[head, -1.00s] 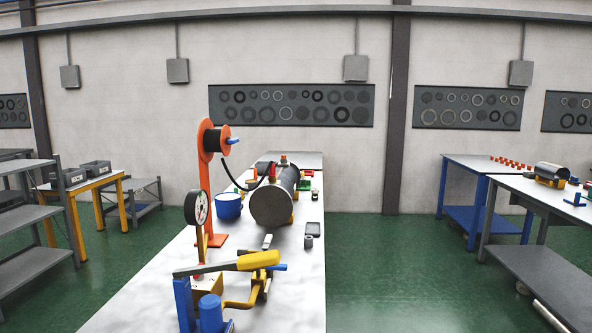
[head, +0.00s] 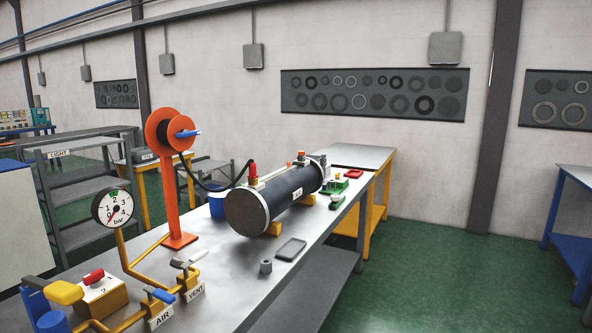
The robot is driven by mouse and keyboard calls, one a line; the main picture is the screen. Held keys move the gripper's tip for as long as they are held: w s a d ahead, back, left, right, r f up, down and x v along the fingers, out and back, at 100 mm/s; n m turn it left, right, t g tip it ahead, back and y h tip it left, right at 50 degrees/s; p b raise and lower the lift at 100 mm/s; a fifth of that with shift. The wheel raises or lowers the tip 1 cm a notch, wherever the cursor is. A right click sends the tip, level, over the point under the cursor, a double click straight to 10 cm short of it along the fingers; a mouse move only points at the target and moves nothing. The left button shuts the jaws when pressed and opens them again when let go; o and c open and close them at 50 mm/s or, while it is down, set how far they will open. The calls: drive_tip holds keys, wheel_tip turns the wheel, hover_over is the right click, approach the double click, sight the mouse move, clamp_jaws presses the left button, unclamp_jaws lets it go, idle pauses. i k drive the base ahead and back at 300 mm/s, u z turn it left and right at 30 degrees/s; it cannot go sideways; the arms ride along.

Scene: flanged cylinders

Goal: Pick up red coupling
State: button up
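A red coupling (head: 252,172) stands upright at the near end of the dark flanged cylinder (head: 275,197). A black hose (head: 215,187) runs to it from the orange reel stand (head: 168,185). The cylinder lies on yellow supports (head: 274,229) on the grey bench (head: 225,268). Whether the coupling is seated on the cylinder or just behind its flange is hard to tell. My gripper is not in view.
A pressure gauge (head: 113,207), yellow piping (head: 150,278) and AIR (head: 160,317) and VENT (head: 194,293) valves fill the bench's near left. A grey tray (head: 290,249) and small grey ring (head: 265,266) lie by the right edge. Green floor (head: 440,270) is open at right.

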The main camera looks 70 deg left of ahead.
sight(253, 168)
drive_tip(key=u, duration=0.05)
drive_tip(key=i, duration=0.75)
drive_tip(key=u, duration=3.7)
